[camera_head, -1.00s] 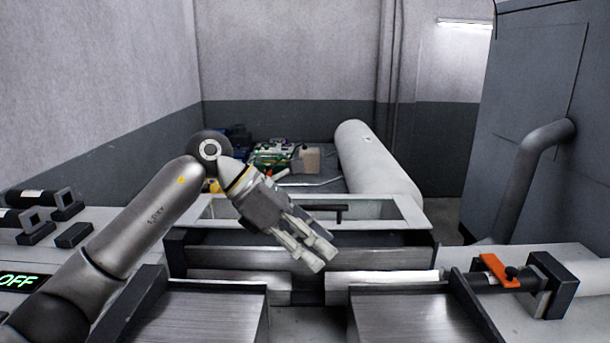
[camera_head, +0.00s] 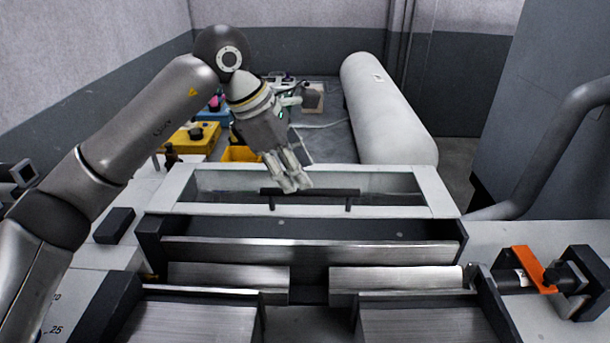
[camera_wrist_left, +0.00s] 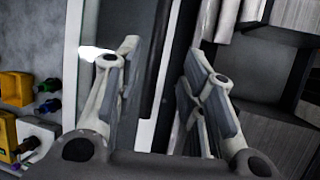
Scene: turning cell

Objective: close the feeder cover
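The feeder cover (camera_head: 185,190) is a pale flat frame around a clear window, lying behind the open dark trough of the feeder (camera_head: 310,227). A black bar handle (camera_head: 325,191) on two short posts runs across the cover. My left gripper (camera_head: 292,187) reaches down over the cover, its fingertips in front of the handle's left part in the head view. Whether they touch it cannot be told. In the left wrist view, the two fingers (camera_wrist_left: 160,52) are spread apart, with a dark bar showing between them. My right gripper is in neither view.
A big white cylinder (camera_head: 385,105) lies behind the cover. Yellow bins (camera_head: 192,140) and small parts stand at the back left. An orange clamp (camera_head: 530,268) sits on the right bench. Metal trays (camera_head: 190,318) lie in front. A grey cabinet and pipe (camera_head: 560,135) stand at right.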

